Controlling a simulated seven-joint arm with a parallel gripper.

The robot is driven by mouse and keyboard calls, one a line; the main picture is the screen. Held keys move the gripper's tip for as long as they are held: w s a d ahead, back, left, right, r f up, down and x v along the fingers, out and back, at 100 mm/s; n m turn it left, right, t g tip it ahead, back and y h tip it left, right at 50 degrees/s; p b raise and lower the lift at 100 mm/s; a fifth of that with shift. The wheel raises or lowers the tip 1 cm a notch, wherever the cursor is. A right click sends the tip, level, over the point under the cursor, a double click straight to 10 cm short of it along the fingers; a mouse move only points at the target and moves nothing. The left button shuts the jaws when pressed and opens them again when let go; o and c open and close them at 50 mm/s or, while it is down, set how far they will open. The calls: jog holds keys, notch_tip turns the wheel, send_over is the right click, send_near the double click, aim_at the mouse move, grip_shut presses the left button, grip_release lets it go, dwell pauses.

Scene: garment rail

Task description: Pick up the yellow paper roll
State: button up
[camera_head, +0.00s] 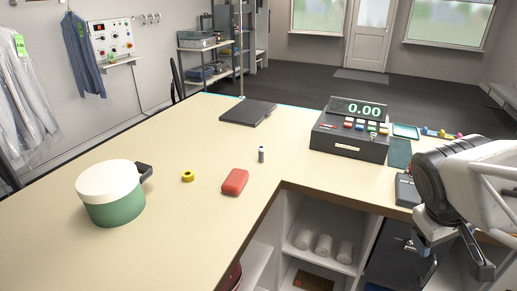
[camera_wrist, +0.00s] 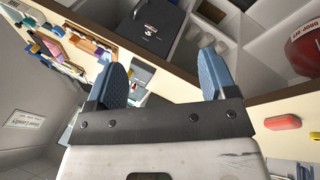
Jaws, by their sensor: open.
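A small yellow roll (camera_head: 188,176) with a dark centre lies on the cream counter (camera_head: 140,260), between the green tub and the red object. My gripper (camera_head: 452,262) is at the right edge of the head view, far to the right of the roll. In the wrist view my gripper (camera_wrist: 164,68) shows two blue fingers wide apart with nothing between them.
A green tub with a white lid (camera_head: 110,192), a red object (camera_head: 235,182), a small white-and-dark item (camera_head: 262,154) and a black flat case (camera_head: 248,112) are on the counter. A cash register (camera_head: 350,130) stands near my arm. White rolls (camera_head: 323,245) lie on a shelf below.

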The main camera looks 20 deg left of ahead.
aim_at(188, 174)
jog(key=w+a+f+n+t+h, duration=0.15)
jog(key=w+a+n+t, duration=0.35)
jog(key=w+a+n, duration=1.1)
jog(key=a+f+n+t+y, duration=0.1)
jog(key=a+f+n, duration=0.1)
jog(key=a, duration=1)
jog(key=w+a+f+n+t+y, duration=0.1)
jog(key=a+n, duration=0.4)
jog(key=a, duration=0.7)
jog(key=w+a+f+n+t+y, duration=0.1)
jog(key=a+f, duration=0.4)
jog(key=a, duration=0.8)
jog(key=shift+w+f+n+t+y, duration=0.1)
jog(key=shift+n+t+y, duration=0.5)
jog(key=shift+n+y, duration=0.6)
jog(key=s+a+f+n+y, duration=0.1)
jog(key=s+a+f+n, duration=0.1)
jog(key=a, duration=0.4)
jog(key=s+a+f+n+y, duration=0.2)
jog(key=s+a+n, duration=0.1)
jog(key=a, duration=0.2)
jog(key=s+a+f+n+y, duration=0.1)
jog(key=s+a+f+n, duration=0.1)
jog(key=a, duration=0.4)
jog(key=shift+s+a+f+n+y, duration=0.4)
jog(key=shift+f+n, duration=0.1)
jog(key=shift+f, duration=0.1)
jog(key=shift+x, duration=1.3)
jog(key=shift+w, duration=0.15)
